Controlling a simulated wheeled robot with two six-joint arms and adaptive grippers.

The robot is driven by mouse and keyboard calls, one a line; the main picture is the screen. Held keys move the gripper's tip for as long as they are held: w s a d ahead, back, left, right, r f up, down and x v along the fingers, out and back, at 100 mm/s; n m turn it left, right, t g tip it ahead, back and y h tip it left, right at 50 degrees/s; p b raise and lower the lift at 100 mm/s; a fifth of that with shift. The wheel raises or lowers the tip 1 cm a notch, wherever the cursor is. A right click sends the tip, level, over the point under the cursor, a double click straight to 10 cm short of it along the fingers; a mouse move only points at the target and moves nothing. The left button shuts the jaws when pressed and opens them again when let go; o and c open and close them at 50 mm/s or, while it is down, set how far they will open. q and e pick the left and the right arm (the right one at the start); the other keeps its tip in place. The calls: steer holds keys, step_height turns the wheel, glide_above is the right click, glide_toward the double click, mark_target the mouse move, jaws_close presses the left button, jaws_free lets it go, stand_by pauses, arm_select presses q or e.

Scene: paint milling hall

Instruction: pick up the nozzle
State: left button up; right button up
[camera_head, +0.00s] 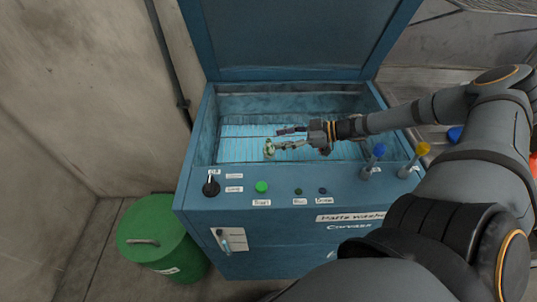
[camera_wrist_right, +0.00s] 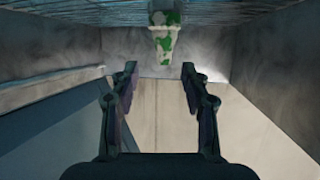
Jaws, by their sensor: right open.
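The nozzle (camera_head: 269,148) is a small pale piece with green paint spots. It is in the open washer basin, just left of my right gripper's fingertips. My right gripper (camera_head: 279,138) reaches into the basin from the right. Its two fingers (camera_wrist_right: 160,72) are spread apart with nothing between them, in line with the nozzle. In the head view the lower finger's tip overlaps or nearly meets the nozzle; I cannot tell whether they touch. My left gripper is out of view.
The blue parts washer (camera_head: 290,262) has a raised lid (camera_head: 295,35) and a basin with a light blue grid floor (camera_head: 235,150). Blue-topped (camera_head: 379,150) and yellow-topped (camera_head: 422,150) levers stand on its right front rim. A green drum (camera_head: 160,225) stands at the lower left.

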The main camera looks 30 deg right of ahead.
mark_target(269, 140)
steer(key=shift+w+a+f+b, duration=0.1)
steer(key=shift+a+f+b, duration=0.15)
steer(key=shift+b, duration=0.15)
steer(key=b+x, duration=0.3)
steer(key=x, duration=0.1)
steer(key=shift+a, duration=0.15)
steer(key=shift+w+a+b, duration=0.1)
steer(key=shift+a+b, duration=0.1)
steer(key=shift+b, duration=0.1)
steer(key=shift+r, duration=0.15)
steer(key=shift+c, duration=0.3)
jaws_close()
